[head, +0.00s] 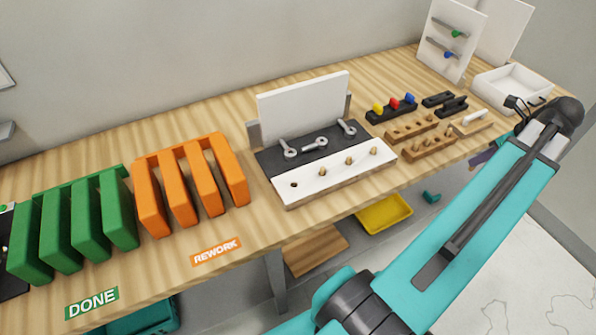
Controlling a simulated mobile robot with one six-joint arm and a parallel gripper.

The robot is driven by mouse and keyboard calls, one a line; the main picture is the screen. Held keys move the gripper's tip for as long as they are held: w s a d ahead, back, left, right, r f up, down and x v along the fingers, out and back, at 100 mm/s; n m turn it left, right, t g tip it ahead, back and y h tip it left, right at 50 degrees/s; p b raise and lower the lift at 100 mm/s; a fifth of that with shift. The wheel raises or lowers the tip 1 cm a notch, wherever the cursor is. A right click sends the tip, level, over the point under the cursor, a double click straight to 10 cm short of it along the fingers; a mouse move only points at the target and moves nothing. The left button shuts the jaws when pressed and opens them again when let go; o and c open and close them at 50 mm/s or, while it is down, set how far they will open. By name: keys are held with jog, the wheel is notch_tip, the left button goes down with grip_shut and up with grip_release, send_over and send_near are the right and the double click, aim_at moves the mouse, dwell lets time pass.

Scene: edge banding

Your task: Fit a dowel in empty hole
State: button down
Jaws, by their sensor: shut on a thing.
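A white-topped panel (310,190) lies along the front of the bench. It has a dark empty hole (294,185) near its left end. Three wooden dowels stand upright in it to the right: the left one (325,171), the middle one (349,161) and the right one (374,151). Two wooden blocks (430,147) with small pegs or holes lie to the right of the panel. My teal arm crosses the right of the head view, and I cannot make out my gripper or anything held in it.
Orange rack (205,180) and green rack (88,225) stand left of the panel. Clamps (315,144) and a white upright board (305,105) are behind it. Coloured knobs (394,105) and a white box (513,90) are farther right. A yellow tray (383,213) sits below the bench.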

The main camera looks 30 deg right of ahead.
notch_tip(320, 180, down, 3)
jog(key=b, duration=0.2)
jog(key=shift+f+b, duration=0.2)
jog(key=shift+b, duration=0.2)
